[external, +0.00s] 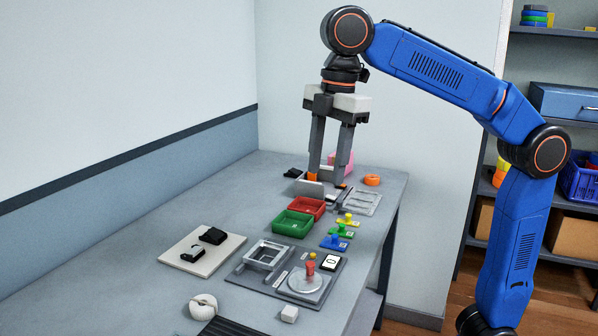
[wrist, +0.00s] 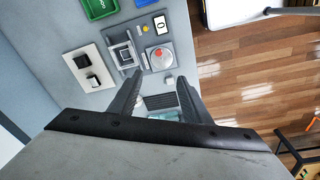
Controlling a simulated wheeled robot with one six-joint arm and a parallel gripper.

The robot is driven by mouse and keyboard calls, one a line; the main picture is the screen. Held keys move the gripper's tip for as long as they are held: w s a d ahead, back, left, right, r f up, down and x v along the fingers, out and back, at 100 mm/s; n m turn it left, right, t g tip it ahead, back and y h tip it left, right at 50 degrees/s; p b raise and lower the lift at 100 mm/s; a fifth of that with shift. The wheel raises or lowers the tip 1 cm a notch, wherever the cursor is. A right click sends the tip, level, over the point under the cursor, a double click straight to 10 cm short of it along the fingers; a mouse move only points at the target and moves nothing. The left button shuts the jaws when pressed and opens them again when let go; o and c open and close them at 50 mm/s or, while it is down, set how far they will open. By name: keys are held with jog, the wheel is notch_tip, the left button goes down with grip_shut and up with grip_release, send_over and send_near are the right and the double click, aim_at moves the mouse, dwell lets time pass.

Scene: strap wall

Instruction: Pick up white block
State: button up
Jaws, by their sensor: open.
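The white block (external: 289,314) is a small cube on the table near its front edge, at the bottom of the external view. In the wrist view a small pale thing that looks like this block (wrist: 169,79) shows between the fingertips in the picture, far below them. My gripper (external: 327,180) is open, with its two long grey fingers pointing down. It is over the far part of the table, well away from the block.
Green (external: 293,223) and red (external: 307,207) bins stand farther back. A white board (external: 202,249) holds two black parts.

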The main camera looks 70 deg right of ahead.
jog(key=w+a+f+n+g, duration=0.1)
jog(key=a+f+n, duration=0.1)
jog(key=a, duration=0.5)
jog(key=w+a+f+n, duration=0.1)
jog(key=w+a+n, duration=0.15)
jog(key=a, duration=0.45)
send_over(290, 310)
jog(key=shift+h, duration=0.3)
jog(key=f, duration=1.7)
jog(key=shift+w+a+f, duration=0.3)
jog(key=shift+s+d+f, duration=0.15)
jog(key=shift+f, duration=1.15)
jog(key=shift+s+d+f, duration=0.1)
jog(key=shift+s+f, duration=0.05)
jog(key=shift+f, duration=1.1)
grip_shut()
